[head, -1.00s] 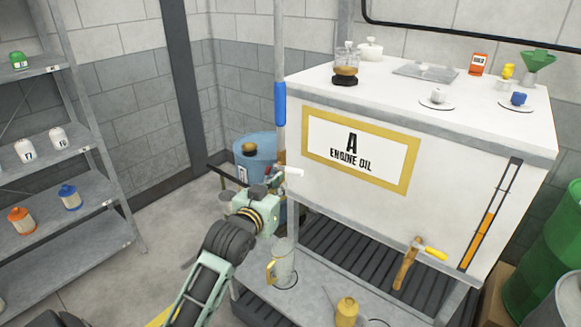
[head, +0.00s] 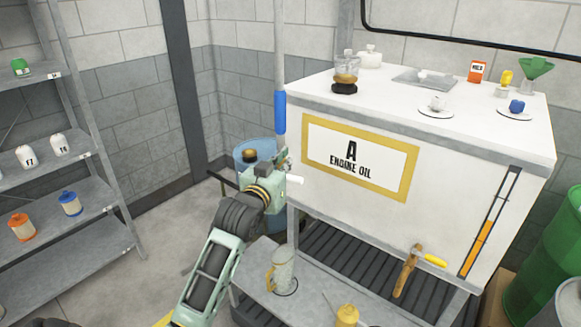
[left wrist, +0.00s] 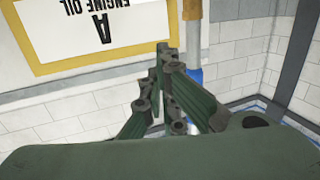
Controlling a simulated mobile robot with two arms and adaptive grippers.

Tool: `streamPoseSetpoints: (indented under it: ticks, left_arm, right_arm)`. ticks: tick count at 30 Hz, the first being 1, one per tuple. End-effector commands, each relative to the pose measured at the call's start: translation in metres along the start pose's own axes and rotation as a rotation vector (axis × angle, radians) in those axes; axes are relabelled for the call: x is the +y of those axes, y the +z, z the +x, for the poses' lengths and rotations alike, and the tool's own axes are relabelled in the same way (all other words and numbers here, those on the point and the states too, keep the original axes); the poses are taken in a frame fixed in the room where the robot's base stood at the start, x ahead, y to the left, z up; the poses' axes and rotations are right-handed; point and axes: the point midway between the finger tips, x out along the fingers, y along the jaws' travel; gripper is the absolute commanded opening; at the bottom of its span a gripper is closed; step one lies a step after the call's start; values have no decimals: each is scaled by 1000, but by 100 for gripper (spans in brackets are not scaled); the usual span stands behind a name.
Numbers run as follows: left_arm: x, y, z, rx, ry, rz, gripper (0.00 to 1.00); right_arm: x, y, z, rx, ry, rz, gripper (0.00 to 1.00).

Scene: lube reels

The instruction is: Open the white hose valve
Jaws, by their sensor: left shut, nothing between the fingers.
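A short white bar (head: 294,180), which looks like the white valve handle, sticks out at the left end of the oil tank (head: 460,180). Its left end is hidden behind my left gripper. A grey upright pipe with a blue sleeve (head: 280,112) rises just above it. My left gripper (head: 285,163) is beside the bar, close to the pipe. Whether it touches the bar I cannot tell. In the left wrist view its fingertips (left wrist: 163,48) meet, with nothing between them, in front of the tank's sign and the pipe (left wrist: 191,35). My right gripper is not in view.
A blue drum (head: 252,155) stands behind my left gripper. A glass jug (head: 283,270) and a yellow can (head: 347,316) stand on the low shelf below. A yellow-handled tap (head: 434,260) juts from the tank's front. Shelving (head: 90,225) is at the left.

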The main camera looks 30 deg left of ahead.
Motion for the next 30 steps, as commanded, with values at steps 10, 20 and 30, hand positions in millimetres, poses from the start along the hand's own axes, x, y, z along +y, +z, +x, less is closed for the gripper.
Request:
streamPoseSetpoints:
  ticks: [10, 20, 30]
  left_arm:
    - [0, 26, 41, -4, -1, 1, 0]
    - [0, 39, 44, 0, 0, 2, 0]
    - [0, 40, 44, 0, -1, 11, 0]
  right_arm:
    - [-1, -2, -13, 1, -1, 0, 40]
    - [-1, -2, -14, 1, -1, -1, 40]
    - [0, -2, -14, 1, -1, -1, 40]
